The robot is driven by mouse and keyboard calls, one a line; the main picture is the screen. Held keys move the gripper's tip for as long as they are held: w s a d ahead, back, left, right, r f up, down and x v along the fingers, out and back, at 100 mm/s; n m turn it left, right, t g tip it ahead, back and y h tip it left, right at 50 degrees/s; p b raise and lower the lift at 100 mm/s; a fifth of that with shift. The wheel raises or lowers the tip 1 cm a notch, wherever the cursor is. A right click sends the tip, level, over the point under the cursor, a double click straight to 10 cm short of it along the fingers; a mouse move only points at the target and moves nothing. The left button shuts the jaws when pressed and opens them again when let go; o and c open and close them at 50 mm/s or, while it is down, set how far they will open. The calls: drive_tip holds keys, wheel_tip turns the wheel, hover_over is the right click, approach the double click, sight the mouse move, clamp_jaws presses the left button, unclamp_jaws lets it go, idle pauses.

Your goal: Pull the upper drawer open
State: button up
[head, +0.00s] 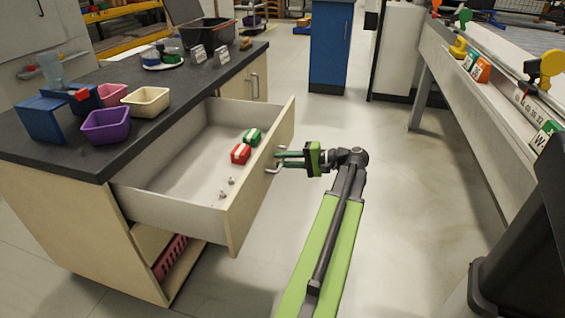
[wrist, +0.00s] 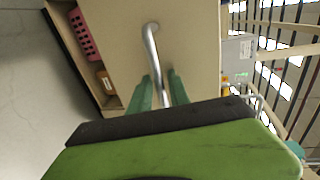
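The upper drawer (head: 180,162) stands pulled well out of the dark-topped cabinet. Its inside shows a red and white box (head: 240,153), a green and white box (head: 252,136) and some small metal parts. A metal bar handle (head: 273,163) is on its front panel (head: 262,185). My gripper (head: 284,159) is at the handle, reaching in from the right. In the wrist view, the green fingers (wrist: 160,92) lie on either side of the handle (wrist: 151,42) and appear closed around it. The exact contact is partly hidden by the gripper body.
The counter (head: 110,140) holds purple, cream and pink bins, a blue holder and a black crate. Below the drawer, an open shelf holds a pink basket (head: 171,256). A long bench (head: 480,110) runs along the right. The floor between is clear.

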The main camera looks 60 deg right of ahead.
drive_tip(key=shift+o, duration=0.6)
drive_tip(key=p+v, duration=0.2)
drive_tip(key=v, duration=1)
drive_tip(key=shift+a+r+p, duration=0.1)
drive_tip(key=shift+p, duration=0.2)
